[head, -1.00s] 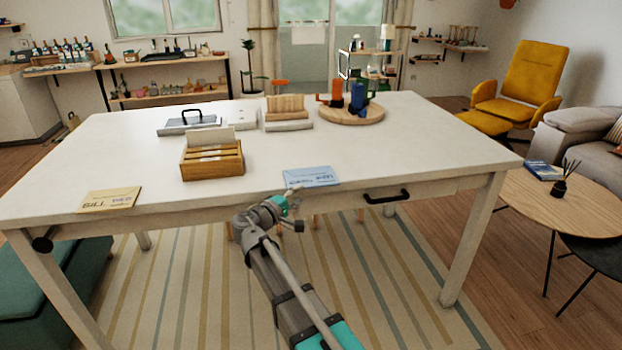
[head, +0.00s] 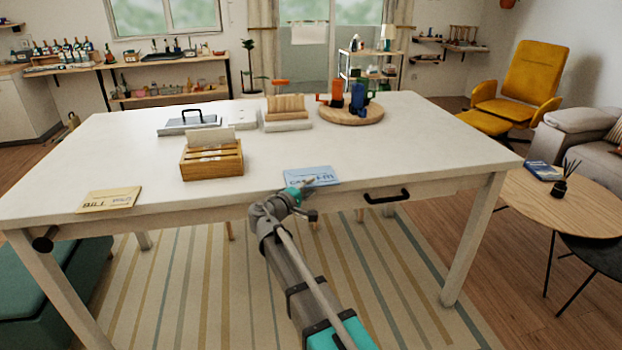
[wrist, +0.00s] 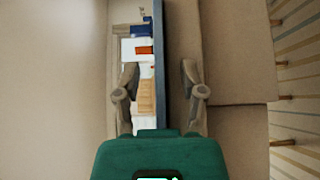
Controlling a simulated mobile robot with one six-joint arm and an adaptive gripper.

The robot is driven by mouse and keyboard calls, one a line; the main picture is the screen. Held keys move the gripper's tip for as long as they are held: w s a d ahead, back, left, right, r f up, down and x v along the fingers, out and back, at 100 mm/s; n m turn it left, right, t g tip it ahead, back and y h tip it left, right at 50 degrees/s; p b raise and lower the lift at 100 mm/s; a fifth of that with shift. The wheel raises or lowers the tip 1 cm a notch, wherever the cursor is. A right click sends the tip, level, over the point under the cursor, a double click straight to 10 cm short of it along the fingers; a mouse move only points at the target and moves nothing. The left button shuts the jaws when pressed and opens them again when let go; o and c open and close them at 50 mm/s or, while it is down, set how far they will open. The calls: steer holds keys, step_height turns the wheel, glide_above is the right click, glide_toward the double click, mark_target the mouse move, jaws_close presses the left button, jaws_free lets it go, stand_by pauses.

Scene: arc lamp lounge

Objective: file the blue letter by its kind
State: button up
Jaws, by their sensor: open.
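The blue letter (head: 312,176) lies flat at the front edge of the white table, its print too small to read surely. My gripper (head: 306,188) is at the table's front edge, at the letter's near side and partly in front of it. In the wrist view the open fingers (wrist: 160,90) stand either side of a thin dark blue strip (wrist: 159,60), seemingly the letter edge-on; I see no contact. A wooden sorter (head: 212,163) with slots and pale cards stands left of the letter. A tan envelope marked BILL (head: 109,200) lies at the front left.
On the white table (head: 400,140) are a grey box with a black handle (head: 190,124), a wooden block on a pale base (head: 286,108) and a round board (head: 350,115) with mugs. A black drawer handle (head: 387,197) is right of my gripper. The tabletop's right half is mostly clear.

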steer(key=shift+c, duration=0.3)
jaws_close()
stand_by(0.3)
